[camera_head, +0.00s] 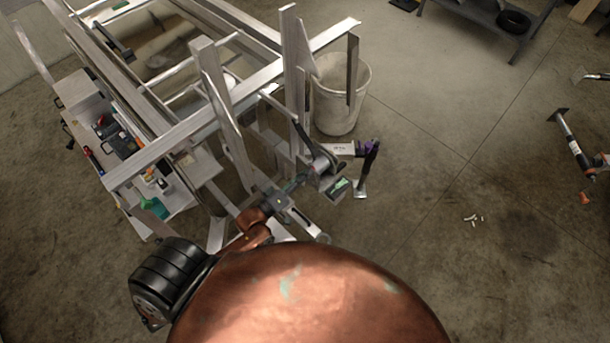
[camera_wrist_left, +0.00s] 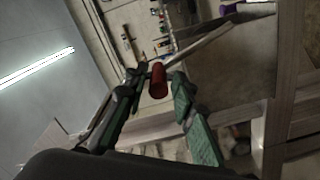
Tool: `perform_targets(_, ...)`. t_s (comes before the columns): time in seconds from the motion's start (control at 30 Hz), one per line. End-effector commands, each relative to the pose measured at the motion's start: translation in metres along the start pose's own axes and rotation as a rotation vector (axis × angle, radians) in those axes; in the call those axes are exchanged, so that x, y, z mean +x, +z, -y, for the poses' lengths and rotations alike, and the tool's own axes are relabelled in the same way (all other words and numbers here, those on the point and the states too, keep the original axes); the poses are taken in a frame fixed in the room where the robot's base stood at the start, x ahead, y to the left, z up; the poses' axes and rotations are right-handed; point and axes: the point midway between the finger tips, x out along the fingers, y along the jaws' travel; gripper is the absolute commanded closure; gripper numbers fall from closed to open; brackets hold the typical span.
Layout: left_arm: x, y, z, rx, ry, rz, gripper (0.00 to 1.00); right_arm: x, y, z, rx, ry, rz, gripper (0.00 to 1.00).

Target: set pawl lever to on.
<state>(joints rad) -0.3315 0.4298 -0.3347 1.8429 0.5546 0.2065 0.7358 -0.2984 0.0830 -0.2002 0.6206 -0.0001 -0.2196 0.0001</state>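My left gripper (camera_head: 302,180), with green fingers, reaches up to the dark winch-like unit (camera_head: 326,166) on the trailer frame. In the left wrist view, a red knob (camera_wrist_left: 158,82) on a pale metal rod (camera_wrist_left: 207,42) shows between or just beyond the spread fingertips of the gripper (camera_wrist_left: 160,73). Narrow gaps show beside the knob; I cannot tell whether either finger touches it. I cannot tell for sure whether this rod is the pawl lever, or its setting. The pawl lever is not clearly visible in the head view. My right gripper is not in view.
The aluminium trailer frame (camera_head: 185,128) has upright posts close around the gripper. A white bucket (camera_head: 338,100) stands behind the unit. A tool tray (camera_head: 98,112) lies left.

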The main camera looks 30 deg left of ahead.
Motion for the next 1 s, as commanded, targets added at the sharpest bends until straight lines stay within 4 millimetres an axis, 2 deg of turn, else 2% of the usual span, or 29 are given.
perform_targets(0.33,0.0,0.001,0.0,-0.001,0.0,0.002,0.68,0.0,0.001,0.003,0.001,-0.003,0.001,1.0)
perform_targets(0.47,-0.009,0.002,0.001,0.0,-0.002,0.004,0.68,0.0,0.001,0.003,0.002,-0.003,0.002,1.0)
perform_targets(0.57,-0.025,0.002,0.001,0.001,-0.004,0.004,0.68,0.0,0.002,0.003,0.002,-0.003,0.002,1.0)
perform_targets(0.8,-0.076,0.002,0.001,0.001,-0.004,0.005,0.68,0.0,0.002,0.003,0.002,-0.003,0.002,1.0)
perform_targets(1.0,-0.107,0.002,0.0,0.0,-0.002,0.003,0.68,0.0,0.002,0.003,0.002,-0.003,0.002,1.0)
